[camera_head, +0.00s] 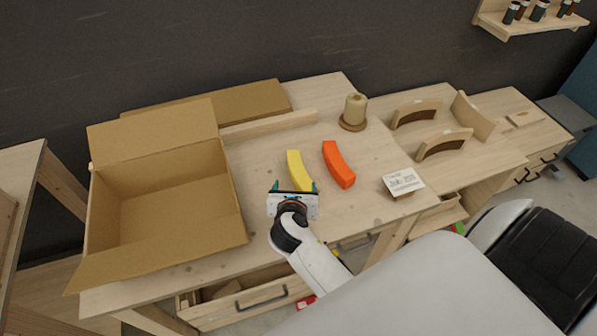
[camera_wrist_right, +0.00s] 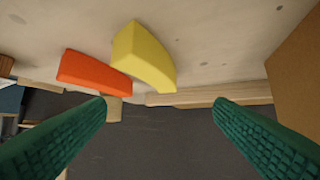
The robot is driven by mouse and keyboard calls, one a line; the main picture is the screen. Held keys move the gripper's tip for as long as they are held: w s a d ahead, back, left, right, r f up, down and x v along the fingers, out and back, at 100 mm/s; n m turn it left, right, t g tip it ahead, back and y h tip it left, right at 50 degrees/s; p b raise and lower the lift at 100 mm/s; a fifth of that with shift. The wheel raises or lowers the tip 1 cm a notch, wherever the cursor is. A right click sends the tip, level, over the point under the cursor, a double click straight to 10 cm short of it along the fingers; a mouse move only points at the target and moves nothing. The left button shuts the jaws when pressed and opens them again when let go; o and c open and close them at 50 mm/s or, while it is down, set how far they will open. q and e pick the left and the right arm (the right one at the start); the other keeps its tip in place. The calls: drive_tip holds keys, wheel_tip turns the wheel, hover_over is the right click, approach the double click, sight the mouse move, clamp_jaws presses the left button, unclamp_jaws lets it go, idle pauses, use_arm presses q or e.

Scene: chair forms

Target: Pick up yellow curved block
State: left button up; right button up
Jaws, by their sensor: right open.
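The yellow curved block (camera_head: 298,171) lies on the wooden table (camera_head: 375,160), left of the orange curved block (camera_head: 338,164). My right gripper (camera_head: 293,188) is at the near end of the yellow block in the head view, its jaws open. In the right wrist view the yellow block (camera_wrist_right: 143,55) is beyond the two green fingers (camera_wrist_right: 160,110), with nothing between the fingertips. The orange block (camera_wrist_right: 95,72) is beside it on the left. I cannot tell the exact height of the gripper above the table. My left gripper is not in view.
An open cardboard box (camera_head: 170,205) stands left of my right gripper. A cream spool-like object (camera_head: 354,110) stands behind the blocks, and a small sign (camera_head: 402,181) is to the right. Curved wooden pieces (camera_head: 443,143) stand on the right-hand table. Bare tabletop surrounds the blocks.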

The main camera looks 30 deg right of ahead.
sight(298, 171)
drive_tip(key=x, duration=0.6)
drive_tip(key=shift+w, duration=0.1)
drive_tip(key=shift+x, duration=2.8)
drive_tip(key=shift+s+f, duration=0.15)
drive_tip(key=shift+s, duration=0.1)
drive_tip(key=c, duration=1.2)
